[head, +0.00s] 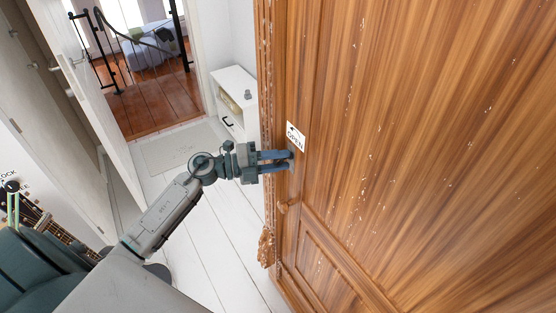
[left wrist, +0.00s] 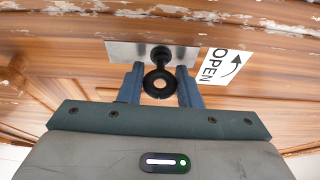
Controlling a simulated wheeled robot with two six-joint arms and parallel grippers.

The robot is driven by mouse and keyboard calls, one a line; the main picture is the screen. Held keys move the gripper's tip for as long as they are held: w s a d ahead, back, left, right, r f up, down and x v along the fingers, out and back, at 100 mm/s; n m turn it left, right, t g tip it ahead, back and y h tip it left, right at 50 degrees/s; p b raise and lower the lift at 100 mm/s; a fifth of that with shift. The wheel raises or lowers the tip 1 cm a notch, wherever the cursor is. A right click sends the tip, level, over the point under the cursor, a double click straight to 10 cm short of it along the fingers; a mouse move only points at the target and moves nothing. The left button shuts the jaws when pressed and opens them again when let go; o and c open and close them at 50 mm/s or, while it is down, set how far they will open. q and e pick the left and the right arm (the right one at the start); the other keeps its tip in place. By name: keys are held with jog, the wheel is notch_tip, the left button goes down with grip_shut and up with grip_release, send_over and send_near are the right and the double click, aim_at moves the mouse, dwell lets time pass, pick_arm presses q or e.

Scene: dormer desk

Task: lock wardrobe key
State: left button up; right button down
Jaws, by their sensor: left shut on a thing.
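The wooden wardrobe door (head: 400,130) fills the right of the head view. A dark key with a ring-shaped bow (left wrist: 161,86) sits at a metal lock plate (left wrist: 125,51) in the left wrist view. My left gripper (head: 290,160) reaches the door from the left and is shut on the key; it also shows in the left wrist view (left wrist: 160,90), with a blue finger on each side of the bow. The fingertips hide part of the plate. A white label (head: 295,137) reading OPEN, with a curved arrow, is beside the lock. My right gripper is not in view.
White floorboards (head: 205,240) are clear beneath my arm.

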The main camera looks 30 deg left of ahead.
pick_arm(q)
jog(key=o, duration=0.7)
jog(key=shift+d, duration=0.1)
jog(key=shift+s, duration=0.1)
jog(key=shift+s+a+f, duration=0.1)
jog(key=shift+s+a, duration=0.05)
jog(key=shift+a, duration=0.2)
jog(key=b+v, duration=0.3)
jog(key=v, duration=0.7)
jog(key=shift+b, duration=0.35)
